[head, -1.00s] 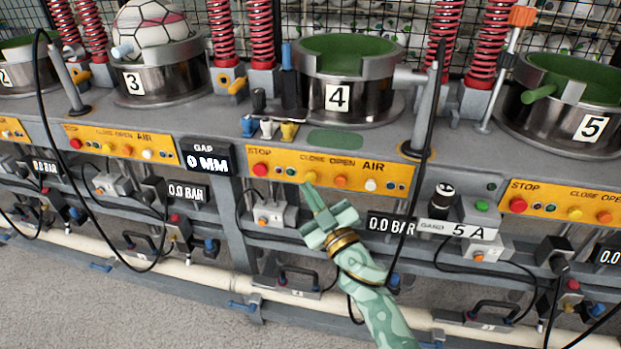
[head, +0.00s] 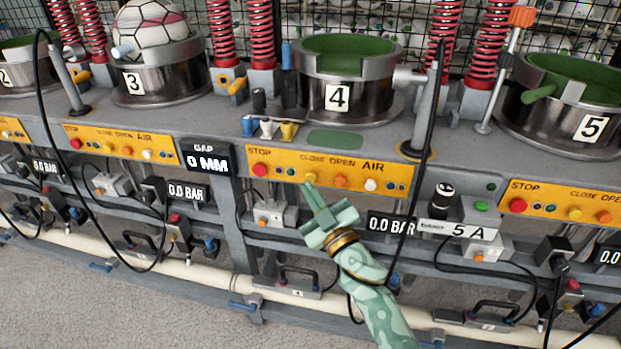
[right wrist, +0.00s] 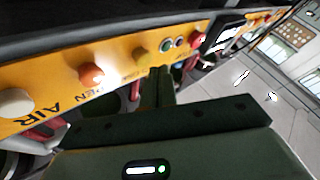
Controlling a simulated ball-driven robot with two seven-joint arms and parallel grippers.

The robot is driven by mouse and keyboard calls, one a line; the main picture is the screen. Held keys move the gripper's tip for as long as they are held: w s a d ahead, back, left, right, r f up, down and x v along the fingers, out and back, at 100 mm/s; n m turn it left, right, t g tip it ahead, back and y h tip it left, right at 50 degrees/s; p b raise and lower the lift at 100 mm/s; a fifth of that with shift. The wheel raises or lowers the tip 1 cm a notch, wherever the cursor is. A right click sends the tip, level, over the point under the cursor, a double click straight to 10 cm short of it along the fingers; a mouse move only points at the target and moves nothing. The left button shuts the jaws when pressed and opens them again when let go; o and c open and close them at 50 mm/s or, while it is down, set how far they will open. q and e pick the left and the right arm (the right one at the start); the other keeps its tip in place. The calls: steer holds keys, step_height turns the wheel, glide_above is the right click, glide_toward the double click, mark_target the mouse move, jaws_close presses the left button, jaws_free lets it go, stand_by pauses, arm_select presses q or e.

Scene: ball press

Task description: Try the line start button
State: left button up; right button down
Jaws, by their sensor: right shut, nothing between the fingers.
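No button in view carries a readable line start label. My right gripper (head: 312,188) is shut and empty, in front of the lower edge of station 4's yellow panel (head: 330,171). Its tips are close to the yellow CLOSE button (head: 305,173); I cannot tell whether they touch. In the right wrist view the shut fingers (right wrist: 160,75) point at the panel near the yellow button (right wrist: 140,56). My left gripper is not in view.
The panel also has a red STOP button (head: 260,170), an orange OPEN button (head: 340,182) and a white AIR button (head: 371,185). Above stands press bowl 4 (head: 375,98). A black cable (head: 424,130) hangs right of my gripper. Bowl 3 (head: 165,82) holds a ball (head: 148,25).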

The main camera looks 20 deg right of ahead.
steer(key=shift+w+d, duration=0.2)
steer(key=shift+w, duration=0.05)
steer(key=shift+w+d, duration=0.25)
steer(key=shift+w, duration=0.15)
stand_by(0.8)
steer(key=shift+s+a, duration=0.1)
steer(key=shift+s+a+p, duration=0.3)
steer(key=shift+s+a, duration=0.1)
steer(key=shift+s, duration=0.25)
steer(key=shift+s, duration=0.1)
steer(key=shift+s+a+p, duration=0.3)
steer(key=shift+s+a, duration=0.4)
steer(key=shift+s, duration=0.3)
steer(key=shift+s+a+p, duration=0.3)
steer(key=shift+s+a, duration=0.4)
steer(key=shift+s, duration=0.25)
